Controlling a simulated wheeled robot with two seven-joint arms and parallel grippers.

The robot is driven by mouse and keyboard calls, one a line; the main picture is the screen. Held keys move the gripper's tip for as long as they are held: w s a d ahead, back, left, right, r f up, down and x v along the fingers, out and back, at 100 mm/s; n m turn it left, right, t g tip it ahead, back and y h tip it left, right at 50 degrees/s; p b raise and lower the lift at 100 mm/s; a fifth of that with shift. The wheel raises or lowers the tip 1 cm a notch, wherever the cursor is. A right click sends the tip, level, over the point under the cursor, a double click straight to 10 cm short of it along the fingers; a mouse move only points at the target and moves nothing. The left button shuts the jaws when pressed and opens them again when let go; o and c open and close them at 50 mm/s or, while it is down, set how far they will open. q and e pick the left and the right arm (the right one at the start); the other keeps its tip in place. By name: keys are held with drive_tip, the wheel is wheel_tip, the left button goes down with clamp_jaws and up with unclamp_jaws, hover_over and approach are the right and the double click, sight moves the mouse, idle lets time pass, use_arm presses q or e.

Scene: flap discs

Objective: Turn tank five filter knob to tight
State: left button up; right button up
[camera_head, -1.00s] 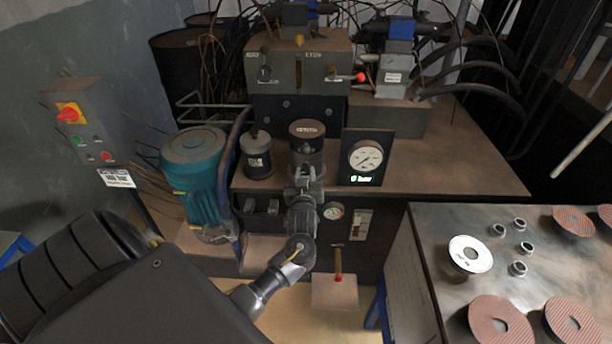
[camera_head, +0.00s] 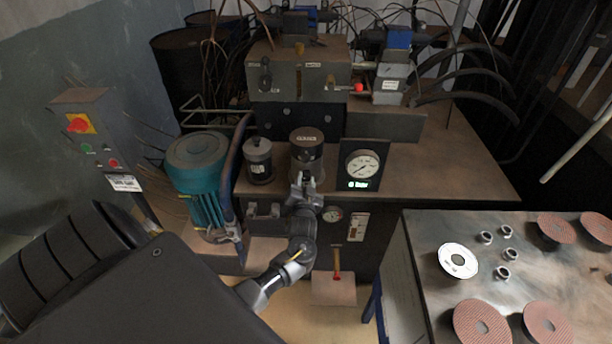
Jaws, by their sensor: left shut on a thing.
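A dark round filter canister (camera_head: 307,143) with a small label near its top stands at the front of the rusty machine bench, in the middle of the head view. My left gripper (camera_head: 306,181) is against the front of this canister, shut on the filter knob, which is mostly hidden behind the fingers. The knob's exact angle and its markings cannot be made out. My right gripper is out of view.
A pressure gauge (camera_head: 361,166) with a green display is right of the canister; a smaller black canister (camera_head: 258,160) and teal motor (camera_head: 199,170) are left. A metal table (camera_head: 415,255) at right holds discs and rings.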

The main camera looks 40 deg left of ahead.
use_arm(q)
drive_tip(key=m+p, duration=0.2)
drive_tip(key=m, duration=0.1)
drive_tip(key=shift+d+r, duration=0.1)
drive_tip(key=shift+r, duration=0.1)
drive_tip(key=m+p, duration=0.1)
drive_tip(key=m, duration=0.1)
drive_tip(key=shift+f+m+p, duration=0.1)
drive_tip(key=shift+m+p, duration=0.2)
drive_tip(key=shift+m, duration=0.1)
drive_tip(key=m+p, duration=0.1)
drive_tip(key=m, duration=0.2)
drive_tip(key=shift+w+m+p, duration=0.1)
drive_tip(key=shift+m+p, duration=0.2)
drive_tip(key=shift+p, duration=0.1)
drive_tip(key=shift+f+m, duration=0.1)
drive_tip(key=shift+m, duration=0.5)
drive_tip(key=shift+m+p, duration=0.3)
drive_tip(key=shift+p, duration=0.05)
drive_tip(key=o, duration=0.8)
drive_tip(key=shift+o, duration=0.8)
